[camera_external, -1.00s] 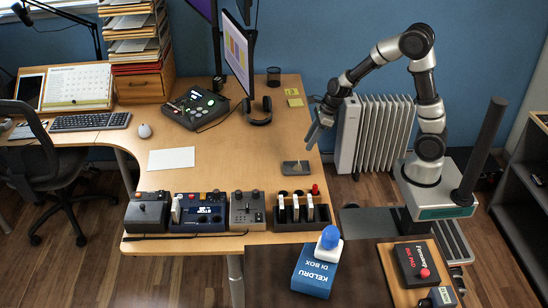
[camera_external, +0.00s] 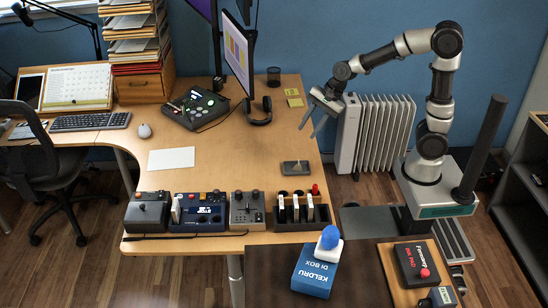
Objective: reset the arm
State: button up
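My gripper (camera_external: 314,119) is at the end of my arm, above the right edge of the wooden desk (camera_external: 230,160). Its two fingers point down and are spread apart, with nothing seen between them. My arm rises from the base at the right, bends at a high elbow and reaches left past the white radiator. The gripper hangs apart from the small dark box (camera_external: 295,168) on the desk below it.
A white radiator (camera_external: 375,135) stands behind my arm. Control boxes (camera_external: 198,212) and a dark rack (camera_external: 303,216) line the desk's front edge. A blue box (camera_external: 315,270) and a red-buttoned box (camera_external: 417,264) sit at the front. A monitor (camera_external: 238,50) stands behind the desk's middle.

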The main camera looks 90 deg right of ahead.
jog(key=s+a+r+n, duration=0.6)
jog(key=a+r+n, duration=0.35)
jog(key=n, duration=0.55)
jog(key=s+a+f+n, duration=0.2)
jog(key=s+a+n, duration=0.3)
jog(key=s+n, duration=0.5)
notch_tip(320, 180, up, 18)
jog(key=p, duration=1.7)
jog(key=shift+s, duration=0.1)
